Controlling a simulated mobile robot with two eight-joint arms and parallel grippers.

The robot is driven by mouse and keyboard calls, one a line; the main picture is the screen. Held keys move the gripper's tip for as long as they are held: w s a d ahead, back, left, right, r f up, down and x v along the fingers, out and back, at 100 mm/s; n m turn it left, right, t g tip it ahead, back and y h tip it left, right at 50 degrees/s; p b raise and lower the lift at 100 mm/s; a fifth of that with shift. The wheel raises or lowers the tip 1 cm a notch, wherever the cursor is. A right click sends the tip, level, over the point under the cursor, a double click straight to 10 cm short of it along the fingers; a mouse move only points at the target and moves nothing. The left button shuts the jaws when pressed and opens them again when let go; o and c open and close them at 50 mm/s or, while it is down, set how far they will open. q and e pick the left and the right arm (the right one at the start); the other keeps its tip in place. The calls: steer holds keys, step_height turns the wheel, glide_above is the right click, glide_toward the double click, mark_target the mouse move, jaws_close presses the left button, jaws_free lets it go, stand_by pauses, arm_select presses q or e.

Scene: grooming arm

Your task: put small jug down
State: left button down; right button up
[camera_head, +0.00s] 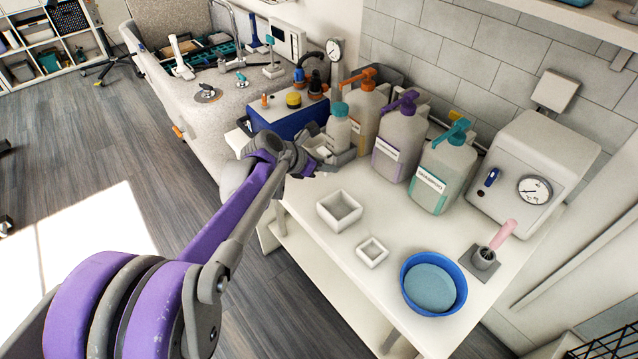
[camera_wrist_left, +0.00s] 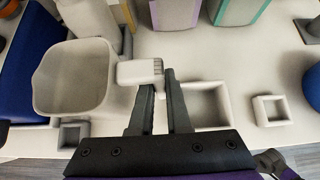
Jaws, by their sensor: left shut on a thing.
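The small jug (camera_wrist_left: 75,80) is a pale, open, empty-looking vessel at the left of the left wrist view. Its stubby handle (camera_wrist_left: 138,72) points right, toward my left gripper (camera_wrist_left: 160,82). The gripper is shut on the end of the handle, with its fingertips close together. The jug looks upright over the table's front edge; its height above the table is unclear. In the head view my left gripper (camera_head: 312,160) is over the near side of the table, and my arm hides most of the jug there. My right gripper is not in view.
The white table (camera_head: 385,290) has a square tray (camera_head: 340,210), a smaller tray (camera_head: 372,251) and a blue bowl (camera_head: 433,284). A teal-capped bottle (camera_head: 338,130), a blue box (camera_head: 270,118) and several pump bottles (camera_head: 443,170) stand behind. Bare surface lies around the trays.

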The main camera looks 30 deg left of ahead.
arm_select(q)
steer(key=shift+f, duration=3.4)
steer(key=shift+f+b, duration=0.1)
steer(key=shift+b, duration=0.2)
steer(key=shift+f, duration=0.15)
steer(key=c, duration=1.2)
jaws_free()
steer(key=shift+o, duration=0.2)
